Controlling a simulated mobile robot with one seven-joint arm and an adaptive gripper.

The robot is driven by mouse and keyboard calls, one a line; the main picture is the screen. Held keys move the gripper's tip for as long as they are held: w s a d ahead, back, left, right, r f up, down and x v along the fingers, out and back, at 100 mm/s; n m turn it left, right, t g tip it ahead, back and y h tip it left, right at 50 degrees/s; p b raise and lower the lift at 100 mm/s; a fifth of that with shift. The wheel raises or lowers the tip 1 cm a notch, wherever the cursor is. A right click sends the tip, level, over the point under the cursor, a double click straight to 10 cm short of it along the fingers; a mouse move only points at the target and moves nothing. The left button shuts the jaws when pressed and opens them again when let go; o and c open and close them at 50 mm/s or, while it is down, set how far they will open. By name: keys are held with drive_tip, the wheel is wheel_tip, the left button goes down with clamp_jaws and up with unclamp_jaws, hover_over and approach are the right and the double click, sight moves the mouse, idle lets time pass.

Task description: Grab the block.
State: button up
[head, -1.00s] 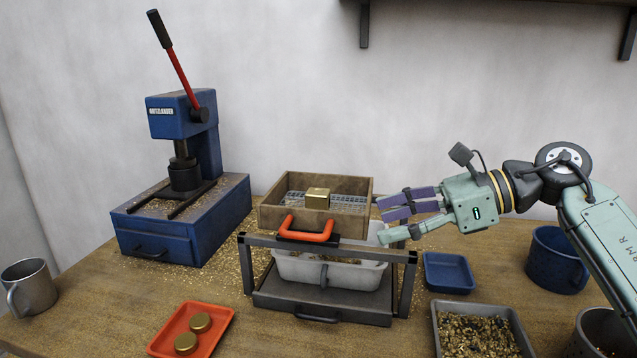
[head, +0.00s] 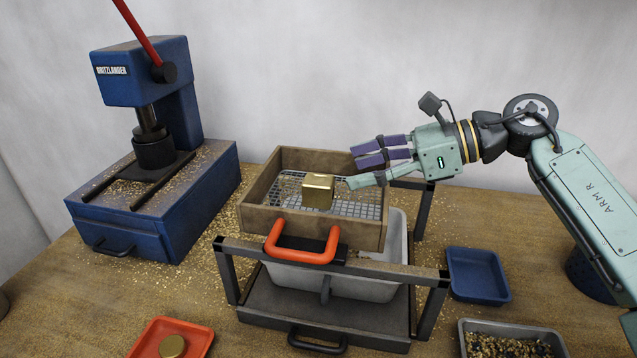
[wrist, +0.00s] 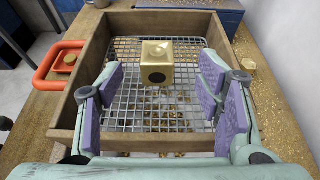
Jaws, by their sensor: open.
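The brass block (head: 318,190) sits on the wire mesh inside the wooden sieve box (head: 262,192). In the wrist view the block (wrist: 157,64) shows a dark round hole in its near face and lies ahead of the fingers, between their lines. My gripper (head: 354,168) is open with purple pads, at the right side of the box and close to the block. In the wrist view my gripper (wrist: 160,88) has its fingers spread wide over the box, with nothing between the pads. The block appears apart from both fingers.
The box has an orange handle (head: 302,252) and rests over a grey tub (head: 400,240) in a dark frame (head: 432,300). A blue press (head: 150,190) stands left. A blue tray (head: 476,275) and a tray of chips (head: 510,330) lie right.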

sight(318, 179)
drive_tip(key=p+x, duration=0.1)
drive_tip(key=x, duration=0.2)
drive_tip(key=p+x, duration=0.2)
drive_tip(key=shift+s+a+f, duration=0.1)
drive_tip(key=shift+s+a, duration=0.05)
drive_tip(key=shift+a, duration=0.25)
drive_tip(key=shift+a+f, duration=0.1)
drive_tip(key=shift+f, duration=0.1)
drive_tip(key=shift+c, duration=0.5)
clamp_jaws()
drive_tip(key=shift+r, duration=0.1)
